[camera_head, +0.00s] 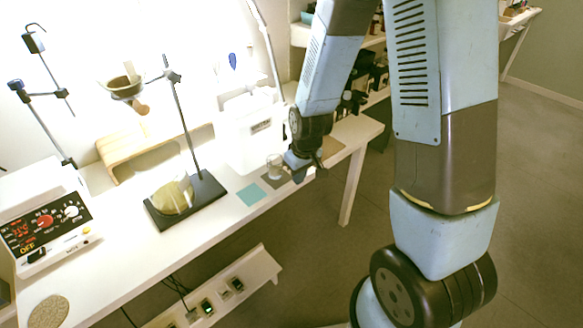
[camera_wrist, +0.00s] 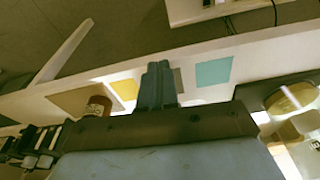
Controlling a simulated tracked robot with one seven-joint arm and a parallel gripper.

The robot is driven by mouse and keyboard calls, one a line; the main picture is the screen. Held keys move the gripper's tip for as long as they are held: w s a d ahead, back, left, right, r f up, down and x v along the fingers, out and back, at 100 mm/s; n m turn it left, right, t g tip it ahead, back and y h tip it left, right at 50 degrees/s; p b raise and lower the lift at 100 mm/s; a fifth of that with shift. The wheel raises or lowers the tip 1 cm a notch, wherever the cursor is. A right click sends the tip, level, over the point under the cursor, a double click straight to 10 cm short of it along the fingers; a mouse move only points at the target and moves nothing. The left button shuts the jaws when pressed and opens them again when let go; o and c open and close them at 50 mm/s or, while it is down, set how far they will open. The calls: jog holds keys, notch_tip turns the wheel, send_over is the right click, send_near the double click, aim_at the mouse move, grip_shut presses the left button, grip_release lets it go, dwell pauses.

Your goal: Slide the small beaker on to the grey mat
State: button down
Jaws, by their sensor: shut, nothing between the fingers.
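The small beaker (camera_head: 275,165) is clear glass and stands upright on the white table. In the head view its base overlaps the back part of the grey mat (camera_head: 275,182); I cannot tell whether all of it rests on the mat. My gripper (camera_head: 298,175) is low over the table, just right of the beaker; I cannot tell if they touch. In the wrist view my gripper's fingers (camera_wrist: 158,68) are together and empty, and they cover much of the grey mat (camera_wrist: 178,80). I cannot make out the beaker in the wrist view.
A teal mat (camera_head: 250,194) lies left of the grey mat. A yellow mat (camera_wrist: 125,89) and a brown mat (camera_wrist: 62,100) with an amber bottle (camera_wrist: 97,106) are on the other side. A dark stand base (camera_head: 210,190) and a white box (camera_head: 250,140) are nearby. The table's front edge is close.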

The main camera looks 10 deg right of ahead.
send_over(277, 170)
jog(key=shift+s+d+f, duration=0.15)
jog(key=shift+d+f, duration=0.1)
jog(key=shift+f, duration=0.4)
jog(key=shift+s+f, duration=0.1)
jog(key=shift+f, duration=0.1)
jog(key=shift+s+d, duration=0.45)
jog(key=shift+s, duration=0.3)
